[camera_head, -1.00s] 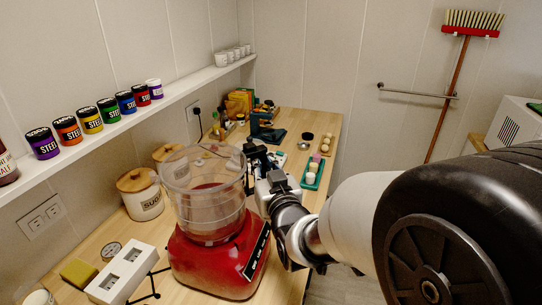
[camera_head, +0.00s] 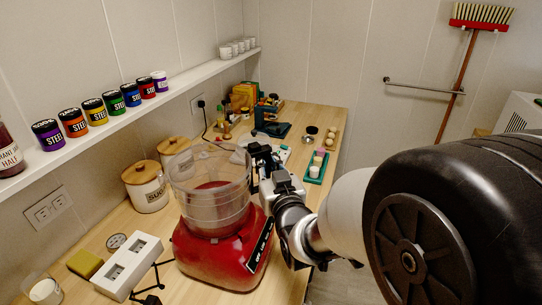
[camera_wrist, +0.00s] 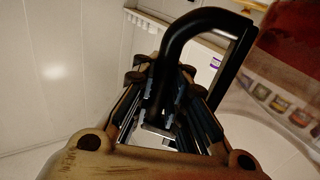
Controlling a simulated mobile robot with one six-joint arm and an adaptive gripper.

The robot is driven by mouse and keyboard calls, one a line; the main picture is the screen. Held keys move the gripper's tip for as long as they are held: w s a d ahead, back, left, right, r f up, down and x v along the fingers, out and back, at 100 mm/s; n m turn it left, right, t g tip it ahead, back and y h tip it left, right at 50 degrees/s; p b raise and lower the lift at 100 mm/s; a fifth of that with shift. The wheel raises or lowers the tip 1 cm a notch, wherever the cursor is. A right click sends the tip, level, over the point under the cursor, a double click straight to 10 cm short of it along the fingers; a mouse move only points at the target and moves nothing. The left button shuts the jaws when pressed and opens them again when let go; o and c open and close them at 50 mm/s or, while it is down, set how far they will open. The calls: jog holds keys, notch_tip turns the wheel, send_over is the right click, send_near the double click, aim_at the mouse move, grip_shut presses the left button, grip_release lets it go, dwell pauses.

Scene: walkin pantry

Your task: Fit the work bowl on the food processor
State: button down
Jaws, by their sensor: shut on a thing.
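The clear work bowl (camera_head: 209,192) stands upright over the red food processor base (camera_head: 222,252) in the head view. Its bottom appears to meet the top of the base, but I cannot tell whether it is seated or locked. My gripper (camera_head: 262,160) is at the bowl's right side, near its rim. In the wrist view my gripper (camera_wrist: 165,125) is shut on the bowl's black handle (camera_wrist: 205,22), which loops up between the fingers. The handle is mostly hidden behind my gripper in the head view.
A white block (camera_head: 128,268) and a yellow sponge (camera_head: 85,263) lie left of the base. White canisters (camera_head: 148,188) stand behind it. A green tray (camera_head: 317,167) sits further back on the counter. A shelf of jars (camera_head: 103,116) runs along the left wall.

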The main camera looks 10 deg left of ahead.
jog(key=shift+f, duration=0.15)
jog(key=c, duration=1.5)
grip_release()
jog(key=shift+s+f, duration=0.1)
jog(key=shift+f, duration=0.05)
jog(key=v, duration=0.7)
jog(key=shift+s+d, duration=0.15)
jog(key=shift+s, duration=0.05)
